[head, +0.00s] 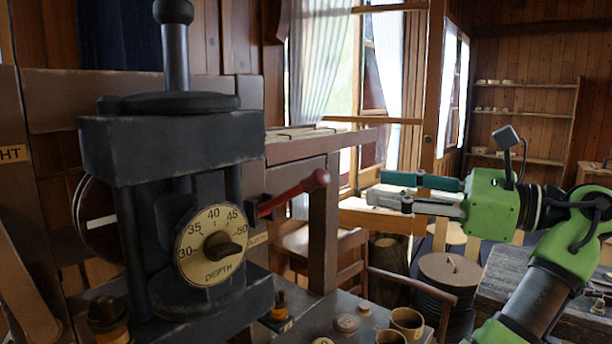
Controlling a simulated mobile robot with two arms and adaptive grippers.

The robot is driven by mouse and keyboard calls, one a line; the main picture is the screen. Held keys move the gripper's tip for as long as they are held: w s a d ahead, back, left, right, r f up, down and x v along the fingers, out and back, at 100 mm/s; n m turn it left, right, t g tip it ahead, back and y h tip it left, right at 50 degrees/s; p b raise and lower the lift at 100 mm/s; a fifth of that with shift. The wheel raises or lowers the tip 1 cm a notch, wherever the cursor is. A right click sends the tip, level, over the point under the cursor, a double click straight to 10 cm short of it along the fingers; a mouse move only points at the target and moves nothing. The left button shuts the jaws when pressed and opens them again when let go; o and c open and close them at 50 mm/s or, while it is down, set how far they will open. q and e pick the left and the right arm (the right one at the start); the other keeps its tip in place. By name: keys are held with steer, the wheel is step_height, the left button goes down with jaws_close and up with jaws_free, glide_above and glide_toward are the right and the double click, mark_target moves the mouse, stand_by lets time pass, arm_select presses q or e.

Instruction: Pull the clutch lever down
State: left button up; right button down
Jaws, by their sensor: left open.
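The clutch lever (293,194) is a red handle with a rounded knob, on the right side of a dark machine (173,140). It tilts up to the right from its pivot. My left gripper (378,188) is to the right of the lever at about the same height in the head view. Its fingers point left toward the knob and are apart, with nothing between them. A visible gap separates the fingers from the knob. How far apart they are in depth is hard to tell. My right gripper is not in view.
A cream depth dial (211,244) with a black pointer is on the machine's front. Small cups (407,322) and a small amber-and-black piece (281,305) stand on the bench below. A wooden chair (322,262) and a round lidded stack (449,270) are behind.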

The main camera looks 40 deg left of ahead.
mark_target(327, 178)
arm_select(q)
steer(key=p+x, duration=0.2)
steer(key=x, duration=0.9)
steer(key=shift+r+p, duration=0.1)
steer(key=shift+p, duration=0.25)
steer(key=shift+a, duration=0.3)
steer(key=shift+s+a, duration=0.15)
steer(key=shift+a, duration=0.2)
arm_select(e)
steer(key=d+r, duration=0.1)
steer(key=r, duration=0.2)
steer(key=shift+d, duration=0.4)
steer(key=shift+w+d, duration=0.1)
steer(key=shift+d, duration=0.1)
arm_select(q)
jaws_close()
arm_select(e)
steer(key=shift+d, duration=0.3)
